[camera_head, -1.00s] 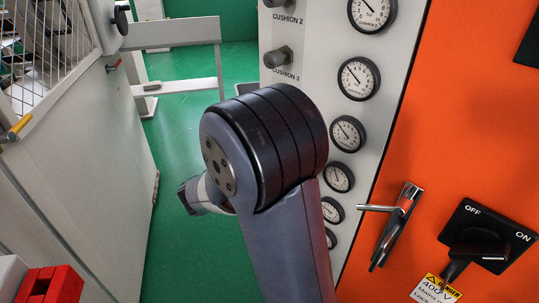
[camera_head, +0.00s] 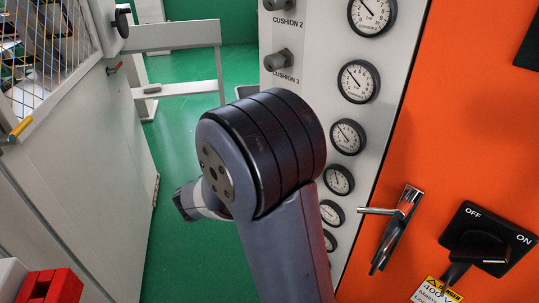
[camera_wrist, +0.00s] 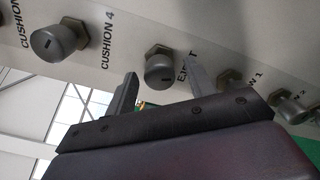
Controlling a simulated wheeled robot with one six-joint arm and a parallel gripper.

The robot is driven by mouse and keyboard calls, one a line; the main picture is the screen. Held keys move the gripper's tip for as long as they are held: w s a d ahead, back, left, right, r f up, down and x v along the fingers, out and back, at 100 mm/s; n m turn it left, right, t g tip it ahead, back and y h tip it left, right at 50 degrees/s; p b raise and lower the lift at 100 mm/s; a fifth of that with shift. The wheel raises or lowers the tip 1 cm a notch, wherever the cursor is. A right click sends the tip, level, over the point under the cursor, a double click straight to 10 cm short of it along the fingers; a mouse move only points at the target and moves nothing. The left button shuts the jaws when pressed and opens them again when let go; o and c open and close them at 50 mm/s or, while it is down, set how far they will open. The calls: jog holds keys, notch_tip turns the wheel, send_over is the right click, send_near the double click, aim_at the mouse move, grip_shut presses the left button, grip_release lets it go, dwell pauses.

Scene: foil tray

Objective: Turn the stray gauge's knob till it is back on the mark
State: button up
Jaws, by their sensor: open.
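In the head view a column of round white-faced gauges runs down the grey panel; one near the middle (camera_head: 358,81) shows its needle pointing up and left. Knobs labelled CUSHION 2 (camera_head: 277,5) and CUSHION 3 (camera_head: 278,60) sit left of the gauges. In the wrist view, a CUSHION 4 knob (camera_wrist: 53,43) and a knob beside a partly hidden label (camera_wrist: 165,72) stick out from the panel. My gripper (camera_wrist: 158,88) is open, its two fingers pointing toward the partly labelled knob, apparently on either side of it. Contact cannot be told. In the head view my arm hides the gripper.
An orange cabinet right of the panel carries a door handle (camera_head: 397,228) and a black OFF/ON switch (camera_head: 477,246). A grey machine with a mesh guard (camera_head: 55,55) stands at left. Green floor (camera_head: 190,135) is open between. More knobs (camera_wrist: 228,80) lie right in the wrist view.

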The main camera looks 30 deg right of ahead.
jog(key=v, duration=0.9)
jog(key=shift+a, duration=0.35)
jog(key=shift+s, duration=0.1)
dwell(1.7)
jog(key=x, duration=1)
jog(key=shift+d, duration=0.45)
jog(key=shift+f, duration=0.1)
